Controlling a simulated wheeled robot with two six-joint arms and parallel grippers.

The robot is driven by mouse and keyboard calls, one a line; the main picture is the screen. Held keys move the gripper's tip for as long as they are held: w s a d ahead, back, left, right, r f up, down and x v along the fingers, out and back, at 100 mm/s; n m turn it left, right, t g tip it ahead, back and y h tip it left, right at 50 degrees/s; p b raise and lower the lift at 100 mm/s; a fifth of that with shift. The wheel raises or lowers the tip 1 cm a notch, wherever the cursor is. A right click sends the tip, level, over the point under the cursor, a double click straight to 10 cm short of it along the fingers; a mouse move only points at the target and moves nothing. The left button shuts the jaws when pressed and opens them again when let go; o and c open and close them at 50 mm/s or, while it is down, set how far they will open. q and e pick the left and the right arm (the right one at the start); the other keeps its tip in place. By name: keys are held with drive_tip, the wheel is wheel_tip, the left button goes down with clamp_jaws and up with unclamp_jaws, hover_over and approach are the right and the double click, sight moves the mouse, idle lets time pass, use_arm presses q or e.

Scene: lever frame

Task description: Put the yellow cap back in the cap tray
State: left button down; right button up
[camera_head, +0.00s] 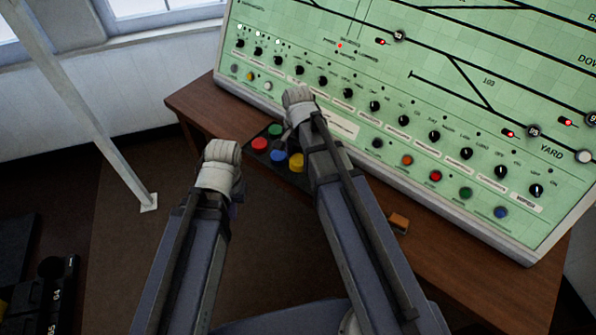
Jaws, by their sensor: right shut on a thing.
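The dark cap tray (250,161) sits at the desk's left front, partly behind my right arm. It holds a red cap (260,144), a green cap (275,131) and a blue cap (279,156). The yellow cap (296,162) shows at the tray's right side, close against my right arm. My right gripper (288,136) is over the tray, mostly hidden by its own wrist, and is shut on the yellow cap. The contact itself is hidden. My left gripper (227,190) is left of and in front of the tray, with its fingers hidden behind its wrist.
A green signal panel (330,100) with several knobs and coloured buttons rises behind the tray. The brown desk (480,275) runs along its foot. A small orange-brown block (399,222) lies on the desk right of my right arm. Dark levers (55,280) stand at lower left.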

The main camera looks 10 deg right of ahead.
sight(298, 161)
drive_tip(key=shift+f+b, duration=1.95)
drive_tip(key=shift+r, duration=0.15)
drive_tip(key=o, duration=1.1)
wheel_tip(298, 161, up, 12)
drive_tip(key=p, duration=1.2)
drive_tip(key=s+a+n, duration=0.3)
drive_tip(key=s+n, duration=0.1)
drive_tip(key=s+a+n, duration=0.3)
drive_tip(key=s+n, duration=0.2)
drive_tip(key=s+a+n+h, duration=0.1)
drive_tip(key=s+a+n, duration=0.2)
drive_tip(key=s+n, duration=0.1)
drive_tip(key=shift+s+n, duration=0.2)
drive_tip(key=shift+n, duration=0.5)
